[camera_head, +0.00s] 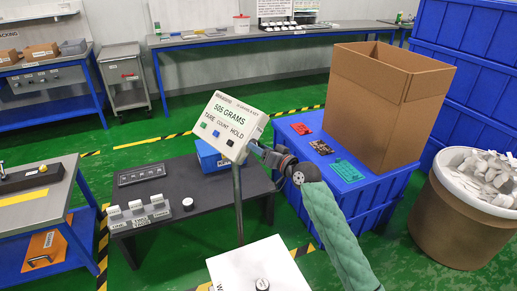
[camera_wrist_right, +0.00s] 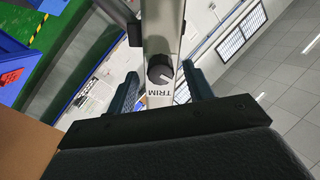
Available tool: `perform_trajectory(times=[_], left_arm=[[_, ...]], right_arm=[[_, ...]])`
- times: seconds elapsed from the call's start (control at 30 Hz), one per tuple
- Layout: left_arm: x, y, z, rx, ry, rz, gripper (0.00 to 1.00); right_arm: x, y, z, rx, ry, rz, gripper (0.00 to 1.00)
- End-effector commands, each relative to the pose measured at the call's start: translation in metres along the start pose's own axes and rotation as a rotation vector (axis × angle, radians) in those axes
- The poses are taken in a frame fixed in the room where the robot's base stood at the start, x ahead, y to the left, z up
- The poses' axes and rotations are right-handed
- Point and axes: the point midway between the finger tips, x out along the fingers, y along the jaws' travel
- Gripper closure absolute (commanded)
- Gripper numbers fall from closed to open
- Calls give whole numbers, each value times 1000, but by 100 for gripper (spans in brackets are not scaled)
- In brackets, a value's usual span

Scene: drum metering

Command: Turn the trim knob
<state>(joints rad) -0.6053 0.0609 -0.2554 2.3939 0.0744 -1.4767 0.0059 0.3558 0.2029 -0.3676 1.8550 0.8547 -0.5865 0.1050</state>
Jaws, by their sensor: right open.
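The trim knob (camera_wrist_right: 160,67) is a dark round knob with a pale pointer mark, above an upside-down TRIM label on a narrow pale panel in the right wrist view. My right gripper (camera_wrist_right: 160,76) is open, with one finger on each side of the knob; I cannot tell whether they touch it. In the head view, my right gripper (camera_head: 256,149) is at the right side of the white display box (camera_head: 228,124), which reads 505 GRAMS above TARE, COUNT and HOLD buttons. The knob is hidden there. My left gripper is out of view.
The box stands on a thin post (camera_head: 238,205). A dark table (camera_head: 190,186) is at left; a blue crate (camera_head: 375,187) with a cardboard box (camera_head: 385,105) is at right. A brown drum (camera_head: 455,235) holds pale pieces.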

Motion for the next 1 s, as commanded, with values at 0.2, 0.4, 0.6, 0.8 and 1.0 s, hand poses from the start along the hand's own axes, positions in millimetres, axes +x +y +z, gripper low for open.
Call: perform_trajectory(times=[0.2,0.4,0.6,0.8,1.0], left_arm=[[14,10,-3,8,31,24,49],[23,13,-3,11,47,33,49],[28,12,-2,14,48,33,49],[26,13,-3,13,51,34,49],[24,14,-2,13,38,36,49]], right_arm=[[-36,2,2,-2,-2,2,48],[-58,2,2,-1,-2,1,48],[-64,1,1,0,-2,1,48],[-64,1,1,0,-2,1,48],[-64,4,14,-36,-70,17,48]])
